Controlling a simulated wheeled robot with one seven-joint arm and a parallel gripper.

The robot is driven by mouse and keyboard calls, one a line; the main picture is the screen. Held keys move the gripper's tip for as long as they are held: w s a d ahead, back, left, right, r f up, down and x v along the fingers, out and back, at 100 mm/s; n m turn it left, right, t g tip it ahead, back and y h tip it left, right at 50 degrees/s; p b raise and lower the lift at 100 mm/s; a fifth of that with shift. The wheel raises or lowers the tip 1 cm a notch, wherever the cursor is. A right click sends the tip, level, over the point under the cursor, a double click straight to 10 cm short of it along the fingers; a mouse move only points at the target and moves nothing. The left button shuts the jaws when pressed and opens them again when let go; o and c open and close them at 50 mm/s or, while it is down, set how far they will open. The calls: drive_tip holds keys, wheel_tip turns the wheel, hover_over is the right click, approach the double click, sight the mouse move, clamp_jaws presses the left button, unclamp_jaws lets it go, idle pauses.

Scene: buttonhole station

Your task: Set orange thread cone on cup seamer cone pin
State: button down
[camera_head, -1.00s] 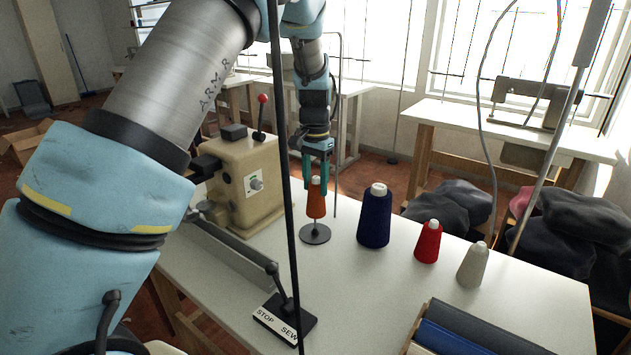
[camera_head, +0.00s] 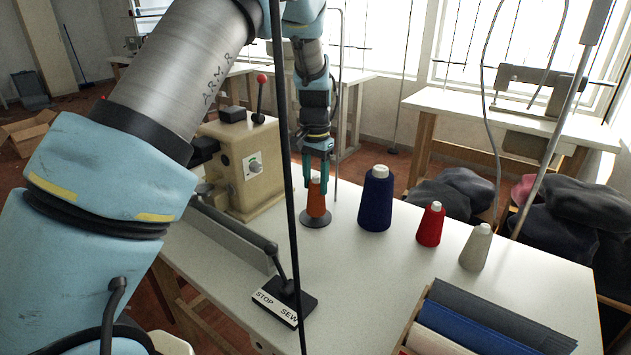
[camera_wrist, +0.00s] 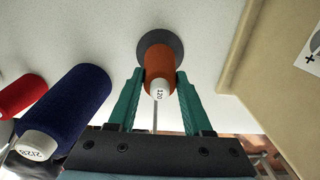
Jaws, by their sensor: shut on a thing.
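The orange thread cone (camera_head: 317,200) stands upright over the round dark base disc (camera_head: 315,219) of the cone stand. In the wrist view the orange cone (camera_wrist: 160,66) shows its white top, with the dark disc (camera_wrist: 160,40) behind its lower end. My gripper (camera_head: 317,178) points down with its teal fingers on either side of the cone's upper part. In the wrist view my gripper (camera_wrist: 158,90) is shut on the cone. The pin itself is hidden, and I cannot tell exactly whether the cone's bottom touches the disc.
A navy cone (camera_head: 376,200), a red cone (camera_head: 431,224) and a pale grey cone (camera_head: 475,248) stand to the right on the white table (camera_head: 370,290). The beige machine (camera_head: 240,165) is close on the left. A lever with a STOP/SEW plate (camera_head: 276,308) is in front.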

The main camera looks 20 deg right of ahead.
drive_tip(key=shift+f, duration=0.5)
idle(0.3)
drive_tip(key=shift+c, duration=1.2)
unclamp_jaws()
wheel_tip(320, 180, up, 11)
drive_tip(key=shift+f+b, duration=0.1)
drive_tip(key=shift+b, duration=0.8)
drive_tip(key=shift+a, duration=0.1)
